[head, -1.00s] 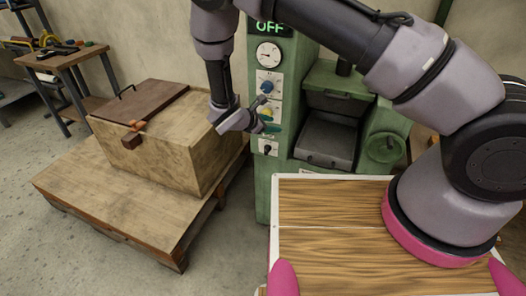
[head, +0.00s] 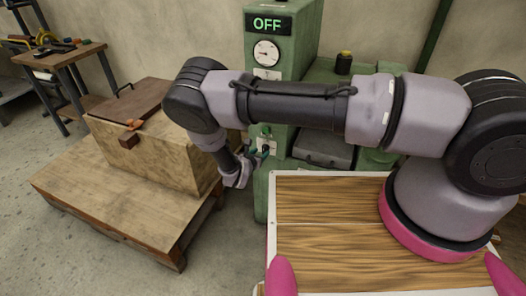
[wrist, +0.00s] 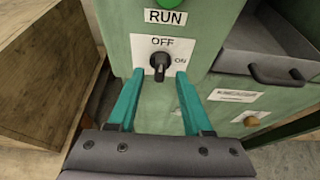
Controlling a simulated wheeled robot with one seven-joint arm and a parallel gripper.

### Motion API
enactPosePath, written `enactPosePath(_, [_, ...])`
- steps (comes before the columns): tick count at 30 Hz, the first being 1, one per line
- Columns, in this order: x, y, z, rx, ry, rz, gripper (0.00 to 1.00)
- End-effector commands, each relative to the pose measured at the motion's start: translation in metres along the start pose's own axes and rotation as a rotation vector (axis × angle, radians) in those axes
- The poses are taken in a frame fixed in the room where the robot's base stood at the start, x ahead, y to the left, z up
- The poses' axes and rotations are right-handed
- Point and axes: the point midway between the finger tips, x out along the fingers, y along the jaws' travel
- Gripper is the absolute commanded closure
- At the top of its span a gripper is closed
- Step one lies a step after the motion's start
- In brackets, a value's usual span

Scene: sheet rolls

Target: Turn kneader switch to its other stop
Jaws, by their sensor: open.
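The kneader switch (wrist: 160,65) is a black rotary knob on a white plate marked OFF at the top and ON at the right. In the wrist view its pointer is upright, toward OFF. My gripper (wrist: 154,78) is open, with one teal finger on each side below the knob; I cannot tell whether either touches it. In the head view my gripper (head: 258,152) is at the lower front of the green machine (head: 258,190), and the knob is hard to make out. The machine's display (head: 267,24) reads OFF.
A green button (wrist: 172,3) sits above a RUN label. A grey tray with a handle (wrist: 276,75) is at the right. A wooden crate (head: 150,150) stands on a pallet (head: 110,205) left of the machine. Bare floor lies in front.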

Motion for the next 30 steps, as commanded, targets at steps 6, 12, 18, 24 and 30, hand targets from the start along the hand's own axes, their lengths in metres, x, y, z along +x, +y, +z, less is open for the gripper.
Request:
enactPosePath(6, [0.028,-0.001,0.0,0.001,0.0,-0.002,0.5])
enactPosePath(12, [0.034,0.0,0.0,0.001,0.001,0.0,0.5])
enactPosePath(18, [0.034,0.0,0.0,0.001,0.001,0.0,0.58])
enactPosePath(24, [0.034,0.0,0.0,0.001,0.001,-0.001,1.0])
enactPosePath(30, [0.033,0.0,0.0,0.009,0.001,0.003,1.0])
